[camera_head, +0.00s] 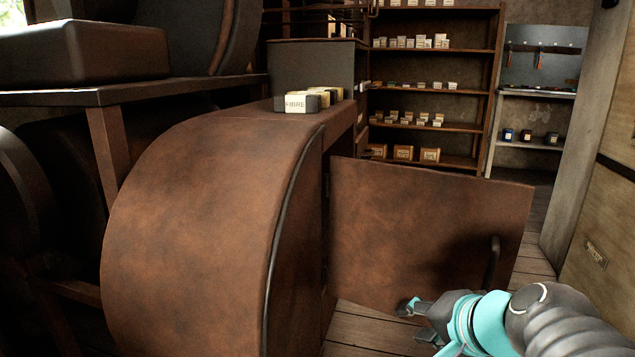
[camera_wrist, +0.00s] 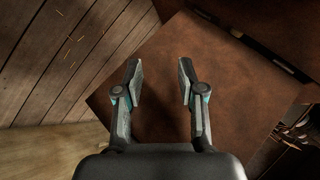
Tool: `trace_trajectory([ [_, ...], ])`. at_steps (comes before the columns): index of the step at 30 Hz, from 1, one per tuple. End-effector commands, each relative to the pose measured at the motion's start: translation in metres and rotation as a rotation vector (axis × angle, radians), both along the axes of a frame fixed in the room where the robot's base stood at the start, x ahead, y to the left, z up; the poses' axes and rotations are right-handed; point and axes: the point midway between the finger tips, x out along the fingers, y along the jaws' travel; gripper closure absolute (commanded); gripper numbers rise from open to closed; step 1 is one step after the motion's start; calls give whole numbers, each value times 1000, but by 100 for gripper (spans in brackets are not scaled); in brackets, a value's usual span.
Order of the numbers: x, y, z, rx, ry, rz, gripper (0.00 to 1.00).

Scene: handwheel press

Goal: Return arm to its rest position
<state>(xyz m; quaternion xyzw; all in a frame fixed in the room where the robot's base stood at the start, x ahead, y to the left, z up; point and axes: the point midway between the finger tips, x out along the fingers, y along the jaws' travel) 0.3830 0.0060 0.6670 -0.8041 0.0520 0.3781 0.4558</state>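My gripper (camera_wrist: 159,78) is open in the wrist view, its two dark fingers apart with nothing between them. In the head view my gripper (camera_head: 410,306) is at the lower right, in front of the lower part of a brown door panel (camera_head: 410,215). The door stands swung open from the curved brown housing (camera_head: 200,215) and carries a dark vertical handle (camera_head: 492,262) near its right edge. The gripper is below and left of the handle, apart from it in the picture. A brown panel (camera_wrist: 225,70) also fills much of the wrist view beyond the fingers.
Small labelled blocks (camera_head: 310,101) sit on top of the housing. Shelves (camera_head: 435,90) with small boxes stand at the back. A pale wooden cabinet (camera_head: 598,230) is at the right, close to my arm. Plank floor (camera_head: 370,325) shows below the door.

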Motion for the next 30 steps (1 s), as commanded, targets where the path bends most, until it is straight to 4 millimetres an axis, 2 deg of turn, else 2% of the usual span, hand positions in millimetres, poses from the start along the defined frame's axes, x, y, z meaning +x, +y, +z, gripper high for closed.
trace_trajectory([
  [6, -48, -8, -20, -384, 147, 277, 61],
  [12, -79, -24, -18, -654, 235, 454, 61],
  [15, -86, -25, -5, -746, 234, 516, 61],
  [21, -88, -9, 12, -760, 190, 572, 61],
  [30, -88, -6, 12, -759, 185, 581, 61],
])
